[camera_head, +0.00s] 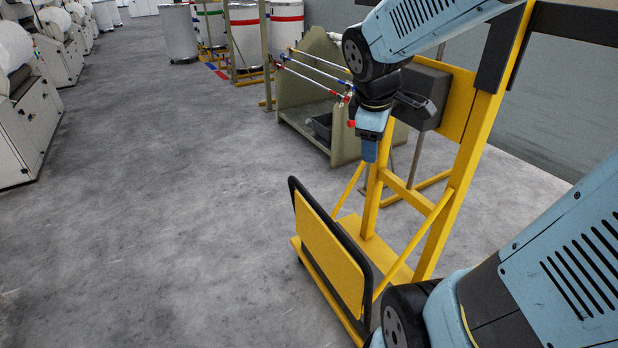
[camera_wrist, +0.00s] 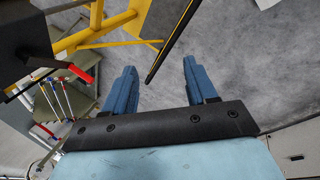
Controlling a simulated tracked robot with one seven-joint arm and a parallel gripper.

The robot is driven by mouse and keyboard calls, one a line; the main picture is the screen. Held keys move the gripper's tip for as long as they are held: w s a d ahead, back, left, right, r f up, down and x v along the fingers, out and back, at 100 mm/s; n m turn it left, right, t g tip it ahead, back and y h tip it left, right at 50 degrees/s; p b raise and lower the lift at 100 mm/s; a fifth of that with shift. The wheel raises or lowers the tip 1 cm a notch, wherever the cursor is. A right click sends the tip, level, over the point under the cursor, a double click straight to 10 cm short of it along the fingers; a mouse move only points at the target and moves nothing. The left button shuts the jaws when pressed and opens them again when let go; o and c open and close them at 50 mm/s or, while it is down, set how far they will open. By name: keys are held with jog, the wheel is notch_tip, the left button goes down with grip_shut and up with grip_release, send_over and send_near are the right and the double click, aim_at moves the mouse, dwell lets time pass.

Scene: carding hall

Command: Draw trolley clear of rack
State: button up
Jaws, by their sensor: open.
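The trolley (camera_head: 330,262) is a low yellow platform with an upright yellow panel inside a black tubular handle (camera_head: 293,187), in the lower middle of the head view. It stands close against the left side of a tall yellow frame (camera_head: 455,200), which seems to be the rack; whether they touch I cannot tell. My gripper (camera_head: 369,152) hangs pointing down above and beyond the trolley, before the frame. In the wrist view my gripper's two blue fingers (camera_wrist: 158,75) are apart and empty. A black bar with a yellow edge (camera_wrist: 172,45), seemingly the handle, shows beyond and between them.
An olive bench stand (camera_head: 300,105) with rods having red and blue ends stands behind my gripper. White drums (camera_head: 272,35) with coloured bands stand at the back. White machines (camera_head: 25,125) line the left. The grey floor (camera_head: 150,220) left of the trolley is clear.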

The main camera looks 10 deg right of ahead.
jog(key=w+f+n+g, duration=0.1)
jog(key=w+f+n, duration=0.5)
jog(key=n, duration=0.1)
jog(key=n+g, duration=0.2)
jog(key=n, duration=1.8)
send_over(336, 228)
jog(key=a, duration=0.2)
jog(key=s+a+f+x, duration=0.1)
jog(key=a+x, duration=0.1)
jog(key=x, duration=0.8)
jog(key=a+x, duration=0.3)
jog(key=x, duration=0.7)
jog(key=shift+s+f+n, duration=0.25)
jog(key=shift+f+n, duration=0.45)
jog(key=shift+f, duration=0.2)
jog(key=x, duration=1.3)
jog(key=shift+a+f, duration=0.15)
jog(key=shift+f, duration=0.3)
jog(key=shift+c, duration=0.3)
